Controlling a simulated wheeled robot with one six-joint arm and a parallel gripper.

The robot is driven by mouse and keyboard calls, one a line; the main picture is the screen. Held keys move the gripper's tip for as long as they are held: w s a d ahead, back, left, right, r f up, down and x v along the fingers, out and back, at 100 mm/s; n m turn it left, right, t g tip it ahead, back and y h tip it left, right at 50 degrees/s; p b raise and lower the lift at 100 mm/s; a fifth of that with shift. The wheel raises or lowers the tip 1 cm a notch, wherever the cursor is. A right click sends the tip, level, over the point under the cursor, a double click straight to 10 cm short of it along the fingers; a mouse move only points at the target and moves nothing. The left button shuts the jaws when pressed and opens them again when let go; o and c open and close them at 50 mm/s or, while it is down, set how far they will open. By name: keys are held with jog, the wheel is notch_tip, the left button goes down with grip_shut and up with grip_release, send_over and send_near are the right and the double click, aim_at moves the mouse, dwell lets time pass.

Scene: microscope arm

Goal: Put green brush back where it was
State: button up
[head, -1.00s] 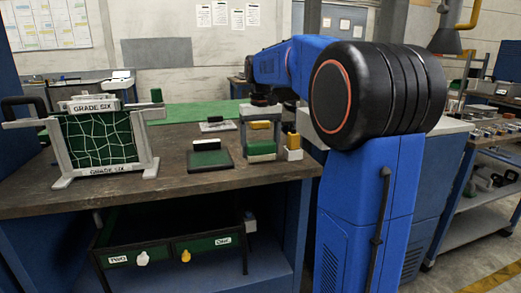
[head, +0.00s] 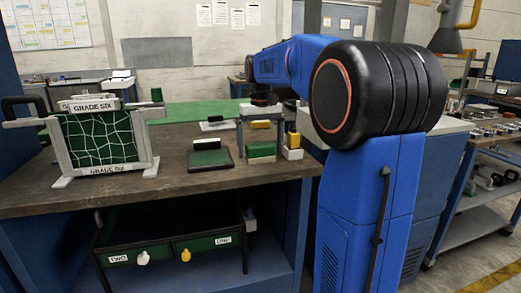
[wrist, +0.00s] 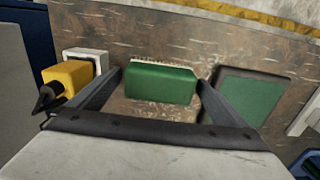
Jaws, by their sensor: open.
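The green brush (head: 261,149), a green block with a pale bristle strip along one side, sits on the brown worktop near its front right. It also shows in the wrist view (wrist: 160,84), lying between the two fingers with narrow gaps on both sides. My gripper (head: 260,138) is open just above the brush, its fingers to the left and right of it; it also shows in the wrist view (wrist: 157,83). My gripper does not hold the brush.
A dark-framed green pad (head: 222,163) lies left of the brush. A white holder (head: 292,154) with a yellow item stands close on its right. The grey GRADE SIX frame (head: 150,170) with a net stands further left. Worktop between pad and frame is clear.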

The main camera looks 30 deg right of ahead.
aim_at(261, 144)
notch_tip(261, 144, up, 11)
jog(key=shift+r, duration=0.2)
jog(key=shift+s, duration=0.1)
jog(key=s+a+f+n+t, duration=0.1)
jog(key=s+a+f, duration=0.4)
jog(key=s+f, duration=0.4)
jog(key=s+a+f+n+t, duration=0.1)
jog(key=s+a+f+t, duration=0.1)
jog(key=s+a+f, duration=0.3)
jog(key=s+a+f+n+t, duration=0.1)
jog(key=s+a+f, duration=0.4)
jog(key=s+f, duration=0.7)
jog(key=s, duration=0.4)
jog(key=shift+a+f+t, duration=0.4)
